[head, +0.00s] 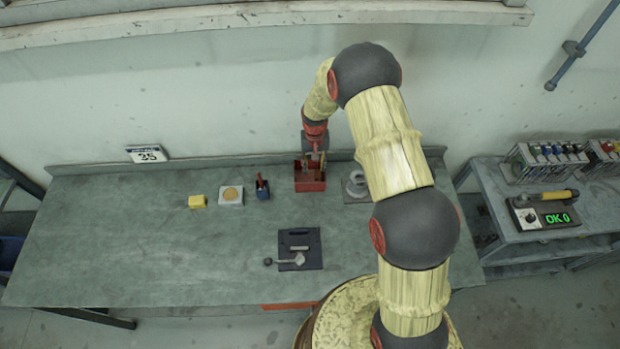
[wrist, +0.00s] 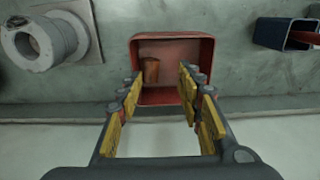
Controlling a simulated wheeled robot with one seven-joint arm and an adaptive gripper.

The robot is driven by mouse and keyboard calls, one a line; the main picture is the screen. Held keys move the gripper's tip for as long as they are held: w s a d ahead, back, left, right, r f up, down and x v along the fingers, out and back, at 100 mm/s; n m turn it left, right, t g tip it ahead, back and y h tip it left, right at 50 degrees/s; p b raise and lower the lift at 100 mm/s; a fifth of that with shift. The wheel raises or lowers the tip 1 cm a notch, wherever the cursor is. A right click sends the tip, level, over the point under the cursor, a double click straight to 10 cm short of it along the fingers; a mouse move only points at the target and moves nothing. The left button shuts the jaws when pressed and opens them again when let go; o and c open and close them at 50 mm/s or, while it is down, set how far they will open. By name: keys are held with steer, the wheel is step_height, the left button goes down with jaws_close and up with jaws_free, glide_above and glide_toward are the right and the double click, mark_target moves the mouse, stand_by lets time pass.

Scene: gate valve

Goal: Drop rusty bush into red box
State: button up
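The red box (head: 309,185) stands at the back of the green-grey table in the head view. It also shows at the top middle of the wrist view (wrist: 174,42), seen from above. A rusty brown cylinder, which looks like the rusty bush (wrist: 151,70), is inside the box near its left side. My gripper (head: 315,158) is directly over the box, pointing down. In the wrist view its yellow-padded fingers (wrist: 161,84) are spread wide with nothing between them. The fingers partly cover the box's side walls.
A grey spool (head: 357,184) on a plate sits right of the box. A blue holder (head: 262,189), a white block with a tan disc (head: 231,196) and a yellow block (head: 197,202) stand left. A dark mat (head: 300,249) with metal parts lies in front. The table's left is clear.

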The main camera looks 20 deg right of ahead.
steer(key=shift+o, duration=0.4)
step_height(320, 180, up, 12)
stand_by(0.5)
steer(key=shift+s+f, duration=0.1)
stand_by(0.3)
